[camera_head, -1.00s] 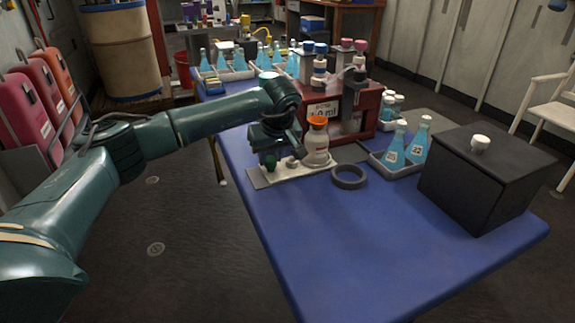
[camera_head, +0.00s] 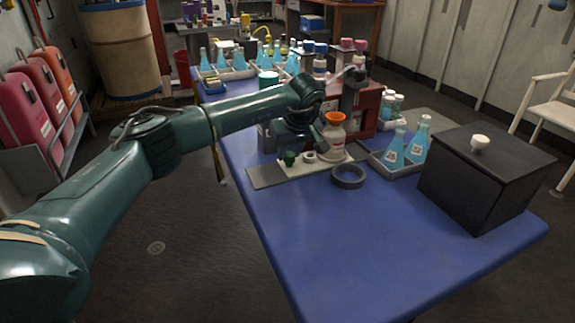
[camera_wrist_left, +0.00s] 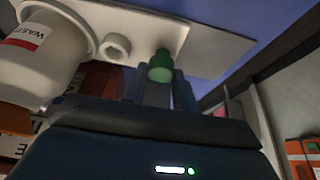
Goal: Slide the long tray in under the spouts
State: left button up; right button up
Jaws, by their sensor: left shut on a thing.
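The long tray (camera_head: 316,167) is a pale flat strip on the blue table, in front of the red dispenser (camera_head: 386,103). It carries a white waste bottle (camera_head: 333,137) with an orange top, a small white ring (camera_head: 309,157) and a green knob (camera_head: 289,159). The tray also shows in the left wrist view (camera_wrist_left: 140,25). My left gripper (camera_wrist_left: 163,88) is shut on the green knob at the tray's left end. A thin grey plate (camera_head: 264,178) lies bare left of the tray. My arm hides part of the dispenser's front, and I cannot make out the spouts clearly.
A dark ring (camera_head: 348,183) lies close in front of the tray. A small tray of blue flasks (camera_head: 416,146) and a black box (camera_head: 463,190) stand to the right. The blue table (camera_head: 340,250) is clear at the front.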

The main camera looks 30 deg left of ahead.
aim_at(307, 154)
pick_arm(q)
jog(key=shift+w+d+b, duration=0.2)
jog(key=shift+w+d, duration=0.75)
jog(key=shift+w, duration=0.15)
jog(key=shift+w+d+b, duration=0.2)
jog(key=shift+w+d, duration=0.7)
jog(key=shift+w, duration=0.2)
jog(key=o, duration=0.7)
pick_arm(e)
jog(key=shift+f, duration=0.4)
pick_arm(q)
jog(key=shift+o, duration=0.2)
jog(key=shift+r+p, duration=1.6)
jog(key=shift+r, duration=0.05)
notch_tip(307, 154, up, 4)
jog(key=p, duration=0.3)
jog(key=shift+f, duration=0.15)
pick_arm(e)
notch_tip(307, 154, up, 8)
jog(key=s+d+m+t, duration=0.1)
jog(key=d+m, duration=0.1)
jog(key=shift+s+d+f+m+h, duration=0.2)
jog(key=shift+d+m+h, duration=0.1)
jog(key=shift+d+h, duration=0.1)
